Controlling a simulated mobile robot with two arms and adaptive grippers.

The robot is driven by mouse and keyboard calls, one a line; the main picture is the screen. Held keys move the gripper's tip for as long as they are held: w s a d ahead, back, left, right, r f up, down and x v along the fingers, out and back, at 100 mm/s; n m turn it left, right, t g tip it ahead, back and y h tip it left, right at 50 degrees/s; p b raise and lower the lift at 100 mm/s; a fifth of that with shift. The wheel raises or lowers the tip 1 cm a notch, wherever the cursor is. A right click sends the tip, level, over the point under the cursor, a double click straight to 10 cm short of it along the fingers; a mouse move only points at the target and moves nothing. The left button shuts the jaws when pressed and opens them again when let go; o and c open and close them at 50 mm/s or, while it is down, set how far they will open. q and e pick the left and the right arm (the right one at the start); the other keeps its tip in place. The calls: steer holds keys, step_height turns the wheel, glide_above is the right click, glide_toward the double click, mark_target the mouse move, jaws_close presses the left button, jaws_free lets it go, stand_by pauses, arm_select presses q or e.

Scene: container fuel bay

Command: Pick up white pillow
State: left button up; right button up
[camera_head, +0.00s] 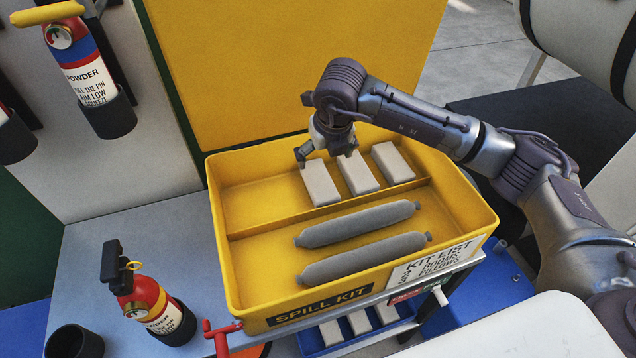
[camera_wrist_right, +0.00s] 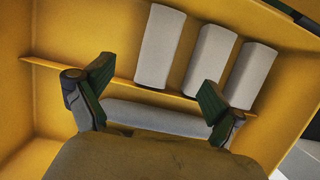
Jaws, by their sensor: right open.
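Three white pillows lie side by side in the back compartment of the yellow spill kit bin: a left one (camera_head: 320,184), a middle one (camera_head: 358,174) and a right one (camera_head: 393,163). My right gripper (camera_head: 324,153) is open and empty, above the back compartment near the left and middle pillows. In the right wrist view the pillows (camera_wrist_right: 160,48) (camera_wrist_right: 204,65) (camera_wrist_right: 250,76) lie beyond the open fingers (camera_wrist_right: 156,76), and no pillow is between them. My left gripper is not in view.
The bin (camera_head: 222,238) has a divider (camera_head: 300,214); two grey socks (camera_head: 358,223) (camera_head: 365,259) lie in its front compartment. A red extinguisher (camera_head: 150,309) stands at the left. A yellow lid or panel (camera_head: 290,60) rises behind the bin.

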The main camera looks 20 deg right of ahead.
mark_target(320, 180)
steer(key=x, duration=0.6)
steer(key=shift+s+f+p, duration=0.1)
steer(key=shift+p, duration=0.25)
steer(key=x, duration=0.2)
steer(key=p+x, duration=0.1)
steer(key=x, duration=0.1)
steer(key=shift+s+f, duration=0.1)
steer(key=shift+s, duration=0.1)
steer(key=shift+w+f, duration=0.25)
steer(key=shift+f, duration=0.25)
steer(key=c, duration=1.2)
steer(key=shift+r, duration=0.1)
steer(key=shift+c, duration=0.2)
